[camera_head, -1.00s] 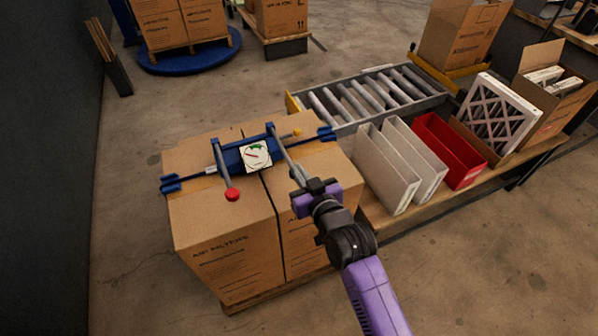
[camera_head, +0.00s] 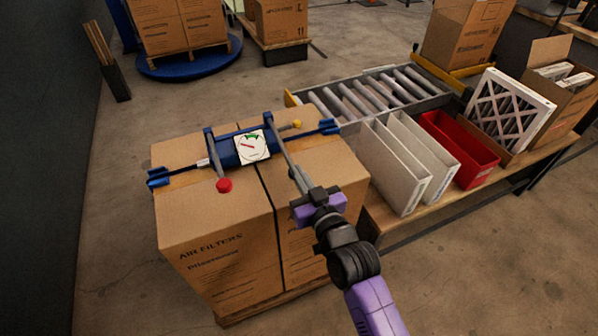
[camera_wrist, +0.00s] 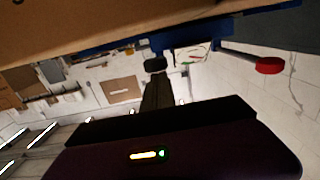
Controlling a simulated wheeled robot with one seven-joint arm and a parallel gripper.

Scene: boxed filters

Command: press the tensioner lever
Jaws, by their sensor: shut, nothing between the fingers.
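The blue strap tensioner (camera_head: 228,152) lies on top of the cartons, with a white dial (camera_head: 252,147) showing a red needle and a green arc. A grey lever with a red knob (camera_head: 224,185) reaches toward the front from its left part; the knob also shows at the right in the wrist view (camera_wrist: 270,65). A second grey bar (camera_head: 281,151) runs from its right part toward my gripper (camera_head: 303,184). My gripper is shut and empty, right of the red knob and apart from it. Whether its tip touches the second bar is unclear.
Two cartons (camera_head: 215,255) stand side by side on a pallet beneath the tensioner. A small yellow knob (camera_head: 297,124) sits at its right. To the right are white panels (camera_head: 390,165), a red bin (camera_head: 460,145) and a roller conveyor (camera_head: 365,95). Open floor lies at the front left.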

